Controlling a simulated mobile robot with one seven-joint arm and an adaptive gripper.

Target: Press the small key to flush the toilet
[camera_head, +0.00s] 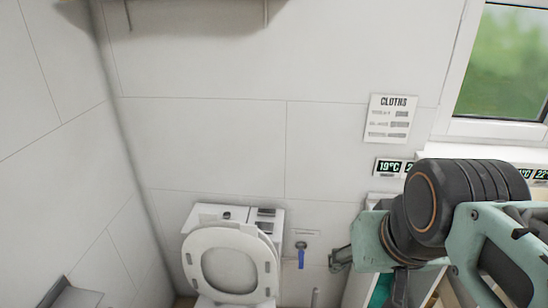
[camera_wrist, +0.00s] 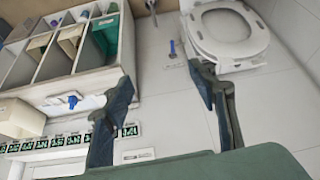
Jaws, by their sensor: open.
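The white toilet (camera_head: 189,258) stands against the back wall at the lower middle of the head view, its ring-shaped seat facing me. On the tank top behind it are two small dark keys; the rear one (camera_head: 267,212) sits just behind the front one (camera_head: 265,227). I cannot tell for sure which is the small key. My gripper (camera_head: 338,258) is to the right of the toilet, apart from it. In the wrist view my gripper (camera_wrist: 160,88) is open and empty, with the toilet (camera_wrist: 232,45) beyond its right finger. The keys do not show clearly there.
A compartment unit (camera_wrist: 70,65) with bins is close to the left finger. A CLOTHS sign (camera_head: 390,118), temperature labels (camera_head: 389,167) and a window are at right. A shelf (camera_head: 196,8) hangs above.

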